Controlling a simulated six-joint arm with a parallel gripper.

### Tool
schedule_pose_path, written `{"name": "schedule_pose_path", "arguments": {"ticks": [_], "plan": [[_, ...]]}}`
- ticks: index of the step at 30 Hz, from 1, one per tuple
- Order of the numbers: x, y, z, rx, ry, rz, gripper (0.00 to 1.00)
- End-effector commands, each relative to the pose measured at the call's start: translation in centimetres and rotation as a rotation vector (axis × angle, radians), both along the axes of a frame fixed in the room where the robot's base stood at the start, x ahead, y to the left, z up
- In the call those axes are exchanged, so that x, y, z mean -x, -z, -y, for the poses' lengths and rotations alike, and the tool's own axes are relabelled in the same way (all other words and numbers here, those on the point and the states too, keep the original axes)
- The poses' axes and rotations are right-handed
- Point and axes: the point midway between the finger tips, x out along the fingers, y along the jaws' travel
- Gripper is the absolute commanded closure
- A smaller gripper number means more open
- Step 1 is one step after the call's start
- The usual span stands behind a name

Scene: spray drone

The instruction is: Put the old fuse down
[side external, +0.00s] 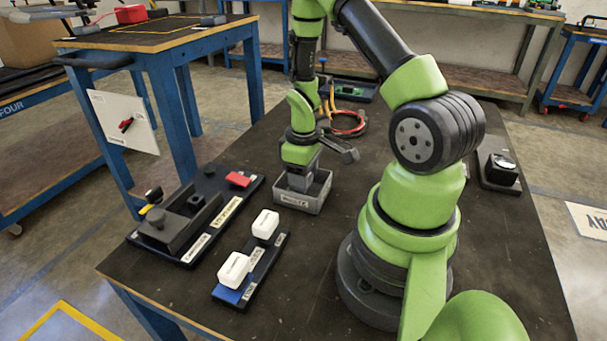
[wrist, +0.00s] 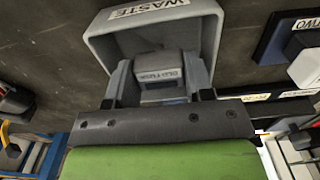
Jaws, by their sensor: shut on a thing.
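The grey waste bin (side external: 306,206) stands on the dark tabletop in the side external view. In the wrist view the bin (wrist: 108,30) shows its WASTE label on its rim. My gripper (side external: 299,180) points down into the bin, with its fingertips low between the walls. In the wrist view my gripper (wrist: 158,78) is shut on the old fuse (wrist: 156,62), a dark grey block with a small pale label. The fuse lies within the bin's walls. I cannot tell whether it touches the floor of the bin. In the side external view the fuse is mostly hidden.
A black panel (side external: 225,212) with a grey housing, a red piece (side external: 239,179) and knobs lies left of the bin. A smaller plate (side external: 264,268) with two white blocks (side external: 265,224) lies in front. Coiled cables (side external: 348,124) lie behind. Bare tabletop shows at the front.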

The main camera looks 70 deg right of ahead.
Motion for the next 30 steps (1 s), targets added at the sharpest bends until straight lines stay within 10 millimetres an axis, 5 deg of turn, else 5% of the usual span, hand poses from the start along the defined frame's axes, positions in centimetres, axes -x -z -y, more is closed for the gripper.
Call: {"name": "schedule_pose_path", "arguments": {"ticks": [1, 2, 3, 16, 30], "plan": [[0.0, 0.2, 0.0, 0.000, 0.000, -0.001, 0.90], [0.0, 0.2, 0.0, 0.000, 0.000, 0.000, 0.50], [0.0, 0.2, 0.0, 0.000, 0.000, 0.000, 0.41], [-0.1, -0.9, 0.0, 0.002, 0.001, 0.002, 0.41], [0.0, -9.4, 0.0, 0.003, 0.000, 0.005, 0.41]]}}
